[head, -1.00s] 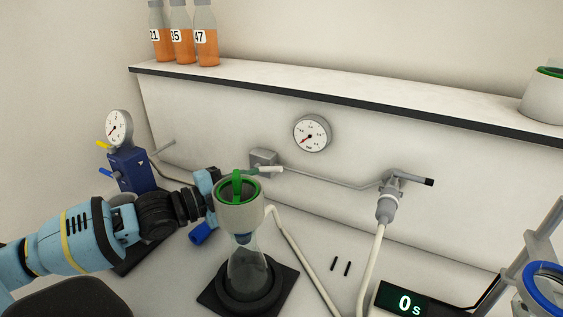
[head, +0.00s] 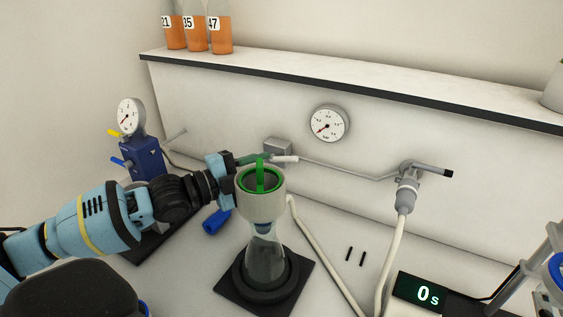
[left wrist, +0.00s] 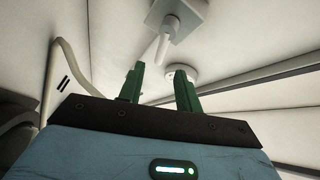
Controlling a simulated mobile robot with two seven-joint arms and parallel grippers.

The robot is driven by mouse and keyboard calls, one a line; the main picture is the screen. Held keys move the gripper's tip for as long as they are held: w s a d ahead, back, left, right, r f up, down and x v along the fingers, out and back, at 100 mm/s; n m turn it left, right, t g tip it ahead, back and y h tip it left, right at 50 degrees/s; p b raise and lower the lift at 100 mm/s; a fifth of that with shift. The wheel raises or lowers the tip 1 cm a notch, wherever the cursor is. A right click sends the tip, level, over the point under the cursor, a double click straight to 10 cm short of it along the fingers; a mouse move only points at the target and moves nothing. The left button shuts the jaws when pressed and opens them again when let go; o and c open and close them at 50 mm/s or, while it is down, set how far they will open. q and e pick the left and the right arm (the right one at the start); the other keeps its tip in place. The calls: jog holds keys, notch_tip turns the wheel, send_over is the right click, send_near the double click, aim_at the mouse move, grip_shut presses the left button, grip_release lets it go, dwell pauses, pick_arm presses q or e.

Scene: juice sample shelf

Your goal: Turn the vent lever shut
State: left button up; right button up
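A grey box (head: 277,147) on the back panel carries a short lever with a pale handle (head: 286,158), which I take to be the vent lever. In the head view the handle points right, roughly level. My left gripper (head: 258,158) reaches in from the left, close beside the handle, partly behind the green-rimmed cup. In the left wrist view its green fingers (left wrist: 158,88) are apart with nothing clamped between them. The pale handle (left wrist: 162,48) hangs from the box (left wrist: 178,15) just beyond the fingertips; contact cannot be made out. My right gripper is out of view.
The cup (head: 262,207) with a green upright tab sits on a glass vessel right below my left gripper. A gauge (head: 329,123) and a black-tipped tap (head: 425,170) are to the right. A blue unit (head: 142,157) with yellow and blue levers stands left. Bottles (head: 197,33) line the shelf.

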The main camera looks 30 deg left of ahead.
aim_at(287, 160)
pick_arm(q)
jog(key=shift+x, duration=2.65)
jog(key=shift+c, duration=0.4)
grip_shut()
